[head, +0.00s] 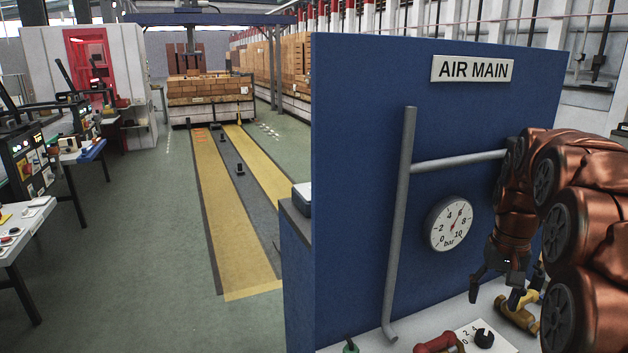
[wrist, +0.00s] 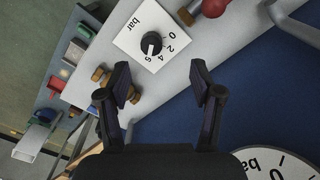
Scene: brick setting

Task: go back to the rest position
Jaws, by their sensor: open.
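My gripper (head: 494,296) hangs in front of the blue AIR MAIN panel (head: 350,130), above the pale bench top. Its two fingers are apart, with nothing between them. In the wrist view my gripper (wrist: 160,80) also shows open. A black knob (wrist: 152,44) on a white bar-scale plate (wrist: 132,30) lies beyond the fingertips. In the head view the knob (head: 484,338) is on the bench below my gripper. A brass fitting (head: 517,318) is close below the fingers; I cannot tell the exact gap.
A round pressure gauge (head: 449,224) and grey pipe (head: 398,220) are on the panel. A red-handled part (head: 438,344) stands at the bench's front. Tables with equipment (head: 25,235) line the left side. The green floor (head: 150,250) between is open. A brick stack (head: 210,88) stands far back.

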